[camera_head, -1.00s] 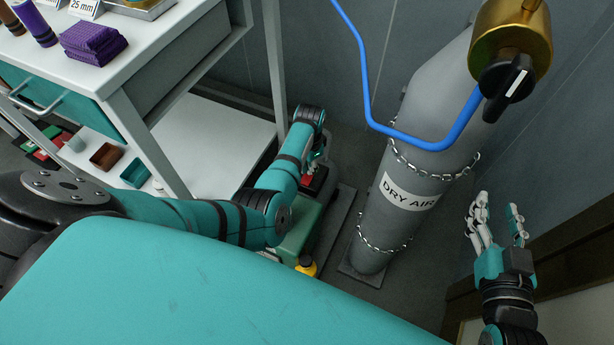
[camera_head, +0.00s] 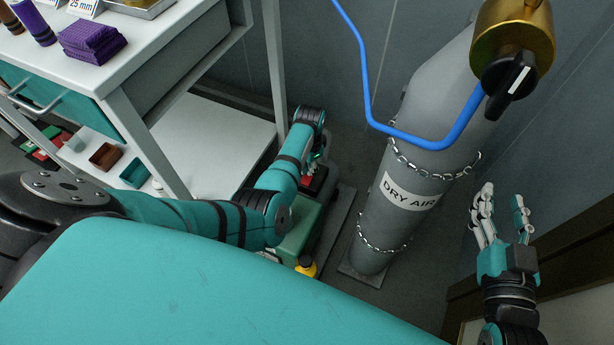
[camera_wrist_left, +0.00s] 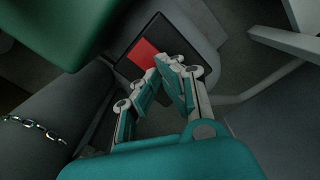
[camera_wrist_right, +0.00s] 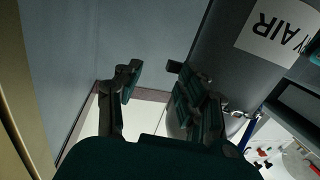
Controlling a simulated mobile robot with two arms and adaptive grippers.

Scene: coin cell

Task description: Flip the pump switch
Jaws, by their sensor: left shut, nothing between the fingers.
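The pump (camera_head: 302,228) is a green unit on the floor between the white cart and the gas cylinder. Its red switch (camera_wrist_left: 143,54) sits in a black plate in the left wrist view; my fingers hide part of it. The red also shows in the head view (camera_head: 316,178). My left gripper (camera_wrist_left: 157,73) is shut and empty, its fingertips at the near edge of the red switch; I cannot tell whether they touch it. My right gripper (camera_head: 502,192) is open and empty, right of the cylinder; its fingers also show apart in the right wrist view (camera_wrist_right: 153,72).
A grey DRY AIR cylinder (camera_head: 415,170), chained, with a brass valve and black knob (camera_head: 510,75), stands right of the pump. A blue hose (camera_head: 430,145) runs from it. The white cart (camera_head: 215,130) borders the left. A yellow cap (camera_head: 306,266) is low on the pump.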

